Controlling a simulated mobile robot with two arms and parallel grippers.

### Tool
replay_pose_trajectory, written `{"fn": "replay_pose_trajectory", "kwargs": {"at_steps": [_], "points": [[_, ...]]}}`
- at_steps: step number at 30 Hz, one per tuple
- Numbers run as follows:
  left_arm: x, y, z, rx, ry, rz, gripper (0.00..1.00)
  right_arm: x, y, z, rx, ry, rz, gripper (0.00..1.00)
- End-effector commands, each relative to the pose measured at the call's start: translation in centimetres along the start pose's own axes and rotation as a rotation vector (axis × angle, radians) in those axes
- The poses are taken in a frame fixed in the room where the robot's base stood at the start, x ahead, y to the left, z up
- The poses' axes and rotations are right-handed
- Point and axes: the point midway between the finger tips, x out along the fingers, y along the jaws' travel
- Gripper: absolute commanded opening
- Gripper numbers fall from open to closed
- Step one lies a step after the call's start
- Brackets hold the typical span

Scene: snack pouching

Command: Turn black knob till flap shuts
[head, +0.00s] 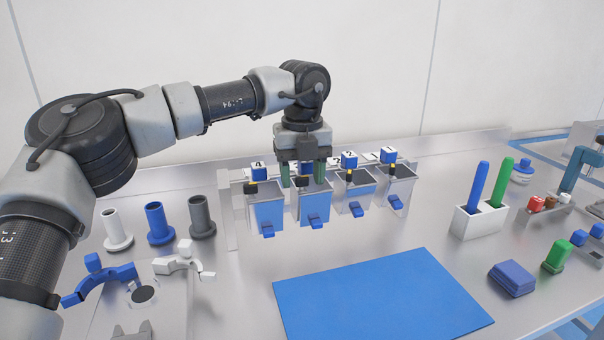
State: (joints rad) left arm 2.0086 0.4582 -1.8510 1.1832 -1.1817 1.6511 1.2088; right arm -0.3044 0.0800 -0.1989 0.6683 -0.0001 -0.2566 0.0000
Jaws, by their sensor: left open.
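A row of several clear bins with blue fronts stands on a rack (230,215) at the back of the steel table. Each bin has a small black knob with a yellow mark on top and a blue tab low at its front. My left gripper (303,181) points down at the second bin from the left (314,208), its jaws apart. That bin's black knob shows between the fingers; I cannot tell whether they touch it. The other knobs are at the left (251,188), third (350,177) and right (393,171). The flap's state is unclear. My right gripper is not in view.
A blue mat (380,295) lies in front of the bins. White, blue and grey tubes (159,224) stand to the left, near blue and white curved parts (104,280). A white holder (480,222) with blue and green sticks stands right, behind a blue block (512,279).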

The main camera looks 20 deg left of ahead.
Motion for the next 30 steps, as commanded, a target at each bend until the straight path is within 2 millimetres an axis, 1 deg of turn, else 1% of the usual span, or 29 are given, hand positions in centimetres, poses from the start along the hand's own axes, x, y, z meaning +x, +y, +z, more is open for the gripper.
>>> {"fn": "replay_pose_trajectory", "kwargs": {"at_steps": [4, 12, 14, 21, 22, 23, 24, 26, 30], "points": [[0.0, 0.0, 0.0, 0.000, 0.000, 0.000, 0.53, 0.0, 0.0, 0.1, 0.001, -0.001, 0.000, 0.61], [0.0, 0.0, 0.0, 0.000, 0.000, 0.000, 0.12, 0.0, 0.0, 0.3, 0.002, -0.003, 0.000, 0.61], [-0.1, 0.0, 0.0, 0.000, 0.000, 0.000, 0.04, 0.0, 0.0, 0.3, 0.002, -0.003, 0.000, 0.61], [-0.1, 0.0, 0.0, 0.021, 0.000, 0.001, 0.03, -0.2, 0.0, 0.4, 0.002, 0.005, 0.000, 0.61], [-0.1, 0.0, 0.0, 0.029, 0.000, 0.001, 0.03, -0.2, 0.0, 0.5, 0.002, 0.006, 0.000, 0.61], [-0.1, 0.0, 0.0, 0.038, 0.000, 0.001, 0.03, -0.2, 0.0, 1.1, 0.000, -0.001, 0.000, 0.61], [-0.2, 0.0, 0.0, 0.053, 0.000, 0.001, 0.03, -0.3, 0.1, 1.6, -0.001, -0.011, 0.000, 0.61], [-0.2, 0.0, 0.0, 0.082, 0.001, 0.001, 0.03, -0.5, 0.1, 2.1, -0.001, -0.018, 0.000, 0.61], [-0.3, 0.0, 0.1, 0.175, 0.001, 0.003, 0.03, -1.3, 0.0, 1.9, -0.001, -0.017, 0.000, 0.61]]}}
